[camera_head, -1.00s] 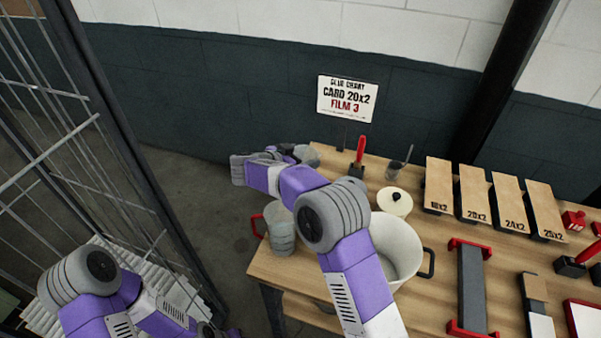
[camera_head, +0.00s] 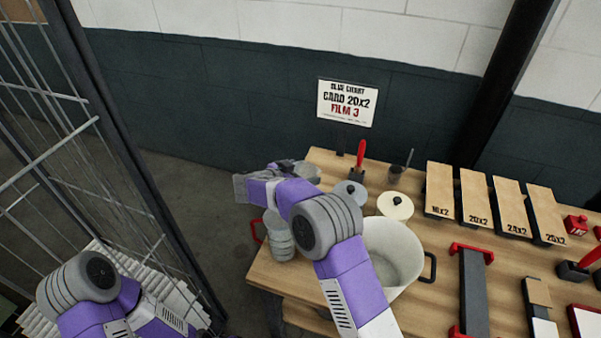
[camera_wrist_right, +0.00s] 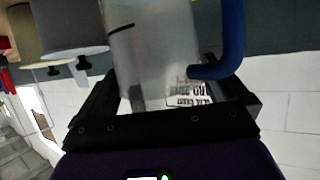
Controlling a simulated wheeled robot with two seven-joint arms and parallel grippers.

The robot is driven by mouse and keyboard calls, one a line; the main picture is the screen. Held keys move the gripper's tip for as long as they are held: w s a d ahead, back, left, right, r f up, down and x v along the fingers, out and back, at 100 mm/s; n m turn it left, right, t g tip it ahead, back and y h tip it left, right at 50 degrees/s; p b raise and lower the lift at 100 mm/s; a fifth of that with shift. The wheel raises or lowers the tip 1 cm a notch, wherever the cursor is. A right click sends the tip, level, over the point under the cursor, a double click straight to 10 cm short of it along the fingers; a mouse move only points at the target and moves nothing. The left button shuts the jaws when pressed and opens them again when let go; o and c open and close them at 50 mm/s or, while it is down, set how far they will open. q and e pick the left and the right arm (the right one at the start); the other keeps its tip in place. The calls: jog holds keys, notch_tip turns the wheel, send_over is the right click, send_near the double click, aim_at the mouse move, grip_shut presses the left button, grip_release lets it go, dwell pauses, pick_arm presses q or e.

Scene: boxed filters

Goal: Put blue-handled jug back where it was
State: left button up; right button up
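The blue-handled jug shows close up in the right wrist view: a clear grey body (camera_wrist_right: 150,55) with a thick blue handle (camera_wrist_right: 232,40) on its right. My right gripper (camera_wrist_right: 172,100) has its two dark fingers wide apart, with the jug's body between them; I cannot tell whether they press on it. In the head view my right gripper (camera_head: 305,172) is over the table's far left corner, and the jug cannot be made out clearly there. My left arm (camera_head: 95,295) is at the lower left; its gripper is out of view.
A jug with a red handle (camera_head: 278,240) stands at the table's left edge, partly behind my right arm. A wire cage (camera_head: 100,150) is at the left.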

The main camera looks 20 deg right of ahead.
jog(key=shift+r, duration=0.2)
jog(key=p+v, duration=0.1)
jog(key=v, duration=1.1)
jog(key=shift+f, duration=0.1)
